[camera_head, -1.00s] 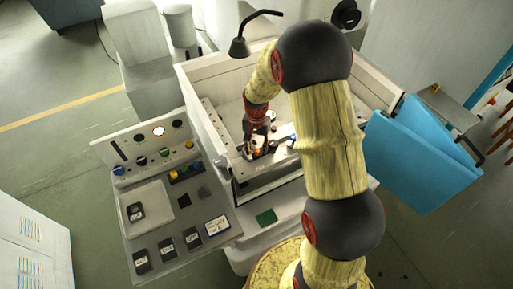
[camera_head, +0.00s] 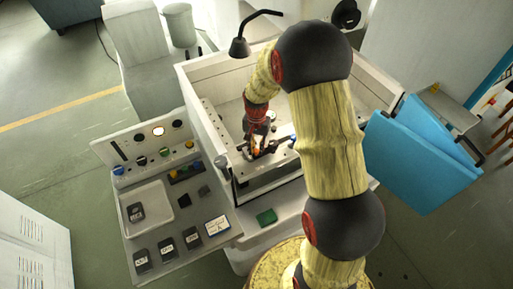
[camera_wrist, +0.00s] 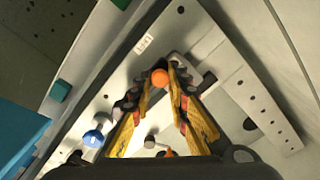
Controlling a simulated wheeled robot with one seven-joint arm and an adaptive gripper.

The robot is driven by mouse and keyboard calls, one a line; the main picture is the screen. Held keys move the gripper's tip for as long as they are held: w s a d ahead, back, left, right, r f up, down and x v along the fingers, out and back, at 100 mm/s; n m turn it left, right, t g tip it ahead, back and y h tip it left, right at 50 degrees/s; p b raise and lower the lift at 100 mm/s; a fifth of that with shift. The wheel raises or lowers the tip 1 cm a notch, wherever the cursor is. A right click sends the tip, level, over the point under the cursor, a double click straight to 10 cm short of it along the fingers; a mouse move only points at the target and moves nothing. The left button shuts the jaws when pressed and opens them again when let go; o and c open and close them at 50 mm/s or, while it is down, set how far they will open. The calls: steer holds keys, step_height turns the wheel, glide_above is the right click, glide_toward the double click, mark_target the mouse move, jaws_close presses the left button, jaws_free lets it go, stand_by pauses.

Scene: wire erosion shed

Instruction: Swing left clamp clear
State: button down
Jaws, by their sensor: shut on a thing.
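My gripper (camera_wrist: 160,80) is closed around an orange ball knob (camera_wrist: 160,77), which sits between its yellow fingertips in the wrist view. The knob looks like the handle end of the left clamp; the fingers hide most of the rest of that clamp. In the head view my gripper (camera_head: 258,153) is low inside the machine tank, near the front rail, with a small bit of orange at its fingers. A blue ball knob (camera_wrist: 93,139) on a second clamp stands to the left in the wrist view, apart from the fingers.
White tank walls (camera_head: 207,128) surround my gripper. A black lamp (camera_head: 239,47) hangs over the back of the tank. A control panel (camera_head: 180,215) stands at the left, and a green block (camera_head: 266,216) lies on the front ledge. Blue panels (camera_head: 420,150) stand at the right.

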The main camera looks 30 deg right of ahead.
steer(key=shift+w, duration=0.15)
stand_by(0.4)
steer(key=w+m, duration=0.1)
steer(key=m, duration=0.1)
steer(key=w+m, duration=0.1)
steer(key=m, duration=0.1)
steer(key=shift+w+d+m+b, duration=0.3)
steer(key=shift+w+d, duration=0.05)
steer(key=w+m, duration=0.1)
steer(key=d+m, duration=0.1)
steer(key=m, duration=0.1)
steer(key=w+m, duration=0.1)
steer(key=shift+w+d+m, duration=0.3)
steer(key=shift+d, duration=0.05)
steer(key=d+m, duration=0.1)
steer(key=w+m, duration=0.1)
steer(key=m, duration=0.1)
steer(key=d+m, duration=0.1)
steer(key=shift+w+d+b, duration=0.3)
steer(key=shift+b, duration=0.05)
steer(key=shift+w+d+m, duration=0.15)
steer(key=shift+d+m, duration=0.6)
steer(key=shift+m, duration=0.5)
steer(key=shift+w+d+m, duration=0.15)
steer(key=shift+d+m, duration=0.55)
steer(key=shift+m, duration=0.55)
steer(key=shift+r, duration=0.1)
steer(key=c, duration=1.8)
jaws_free()
steer(key=shift+d, duration=0.1)
